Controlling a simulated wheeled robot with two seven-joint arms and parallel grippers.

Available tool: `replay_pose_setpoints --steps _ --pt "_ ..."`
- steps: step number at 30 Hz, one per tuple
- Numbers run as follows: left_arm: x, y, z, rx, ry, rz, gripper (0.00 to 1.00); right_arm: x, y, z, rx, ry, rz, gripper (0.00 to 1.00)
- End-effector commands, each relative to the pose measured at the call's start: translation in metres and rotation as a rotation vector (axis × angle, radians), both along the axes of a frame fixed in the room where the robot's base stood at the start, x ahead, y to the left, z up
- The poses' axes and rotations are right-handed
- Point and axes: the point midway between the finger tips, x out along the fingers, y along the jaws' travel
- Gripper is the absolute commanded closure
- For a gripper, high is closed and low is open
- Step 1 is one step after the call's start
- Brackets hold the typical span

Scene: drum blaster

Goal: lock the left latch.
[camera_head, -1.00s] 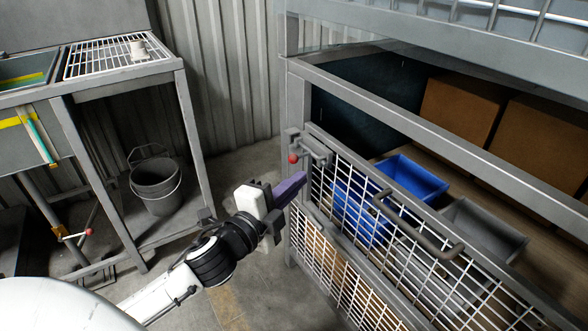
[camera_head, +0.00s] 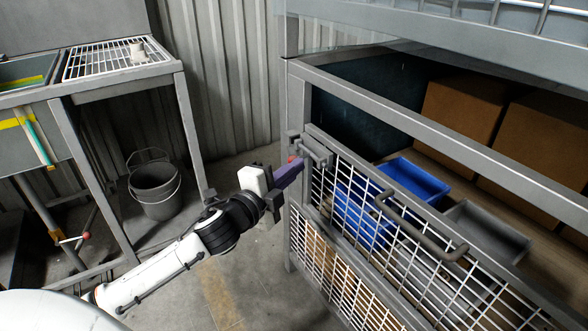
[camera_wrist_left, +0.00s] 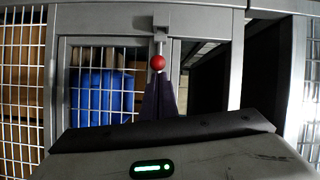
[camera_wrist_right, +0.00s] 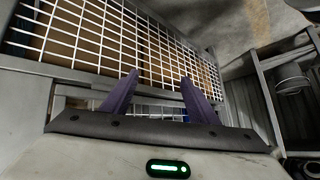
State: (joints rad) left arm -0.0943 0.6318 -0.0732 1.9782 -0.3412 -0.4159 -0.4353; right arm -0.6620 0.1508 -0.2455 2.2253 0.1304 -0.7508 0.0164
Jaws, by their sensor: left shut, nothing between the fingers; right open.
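The left latch (camera_head: 315,152) is a grey metal piece at the upper left corner of the wire-mesh gate (camera_head: 350,205). Its red ball knob (camera_wrist_left: 157,62) shows on a thin rod in the left wrist view, and a sliver of it shows in the head view. My left gripper (camera_head: 298,165) is shut and empty, its purple fingertips right at the knob. In the left wrist view the fingertips lie just below the knob; whether they touch it I cannot tell. My right gripper (camera_wrist_right: 153,80) is open and empty, facing mesh; it is not in the head view.
Behind the gate are blue bins (camera_head: 413,180), a grey bin (camera_head: 487,232) and cardboard boxes (camera_head: 457,107). The gate has a bar handle (camera_head: 420,232). A grey bucket (camera_head: 155,188) stands under the bench at left. The floor between is clear.

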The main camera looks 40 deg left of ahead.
Motion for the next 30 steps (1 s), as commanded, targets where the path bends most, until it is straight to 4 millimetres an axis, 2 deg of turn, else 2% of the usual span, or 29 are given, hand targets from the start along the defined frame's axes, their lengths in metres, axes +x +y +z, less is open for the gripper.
replay_pose_setpoints --steps 6,13,18,23,29,30 --pt "0.013 0.032 0.002 0.004 0.002 0.004 1.00 0.005 -0.004 0.014 0.006 -0.041 -0.024 0.46" --pt "0.015 0.039 0.001 0.001 0.000 0.005 1.00 -0.007 -0.007 0.001 0.008 -0.014 -0.039 0.46" --pt "0.015 0.040 0.001 0.002 0.001 0.008 1.00 -0.008 -0.007 0.000 0.005 -0.010 -0.039 0.46" --pt "0.014 0.030 0.005 0.000 0.001 0.005 1.00 -0.004 -0.008 0.010 0.006 -0.027 -0.043 0.46" --pt "0.010 -0.012 0.015 -0.006 -0.002 -0.009 1.00 -0.011 -0.018 0.027 0.006 -0.080 -0.077 0.46" --pt "-0.002 -0.008 0.009 -0.002 0.004 -0.007 1.00 -0.010 -0.018 0.024 0.006 -0.081 -0.076 0.46"
